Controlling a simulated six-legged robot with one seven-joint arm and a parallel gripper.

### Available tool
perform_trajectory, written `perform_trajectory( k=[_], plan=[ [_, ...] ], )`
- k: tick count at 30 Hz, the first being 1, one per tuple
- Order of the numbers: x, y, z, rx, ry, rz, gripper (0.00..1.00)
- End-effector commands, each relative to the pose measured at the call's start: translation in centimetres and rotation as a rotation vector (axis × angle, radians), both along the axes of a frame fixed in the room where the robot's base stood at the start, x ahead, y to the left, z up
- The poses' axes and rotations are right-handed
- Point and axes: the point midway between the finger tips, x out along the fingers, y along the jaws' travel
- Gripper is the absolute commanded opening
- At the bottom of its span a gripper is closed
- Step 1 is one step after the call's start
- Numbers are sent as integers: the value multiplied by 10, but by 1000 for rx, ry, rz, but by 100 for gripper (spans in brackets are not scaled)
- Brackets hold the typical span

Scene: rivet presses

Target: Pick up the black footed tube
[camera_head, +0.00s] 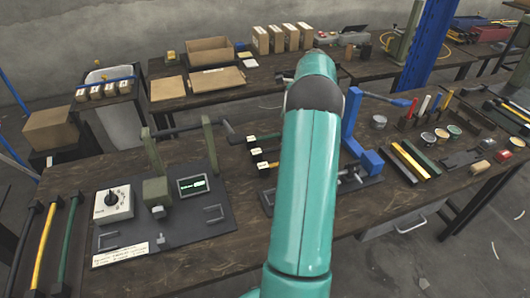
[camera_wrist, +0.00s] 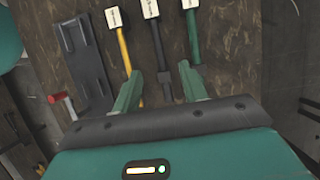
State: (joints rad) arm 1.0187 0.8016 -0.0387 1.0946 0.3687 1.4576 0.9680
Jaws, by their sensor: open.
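In the wrist view a black footed tube (camera_wrist: 158,45) lies on the wooden bench, with a white label at its far end and a wider foot at its near end. My gripper (camera_wrist: 160,72) is open, one green finger to each side of this tube in the picture. I cannot tell whether the fingers are down at its height. In the head view the black tube (camera_head: 271,153) shows its labelled end left of my arm. My arm hides its other end and my gripper there.
A yellow tube (camera_wrist: 124,45) and a green tube (camera_wrist: 193,38) lie close on either side. A dark bracket (camera_wrist: 82,65) and a red-handled tool (camera_wrist: 63,104) are to the left. A press plate (camera_head: 190,222) and a blue press (camera_head: 371,161) flank the tubes on the bench.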

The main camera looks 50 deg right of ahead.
Motion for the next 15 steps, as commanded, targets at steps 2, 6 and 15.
perform_trajectory(
  k=[2,6,15],
  plan=[
    [-2,-2,-5,3,1,-8,43],
    [0,4,-24,4,2,-11,43],
    [9,21,-72,3,1,-12,43]
  ],
)
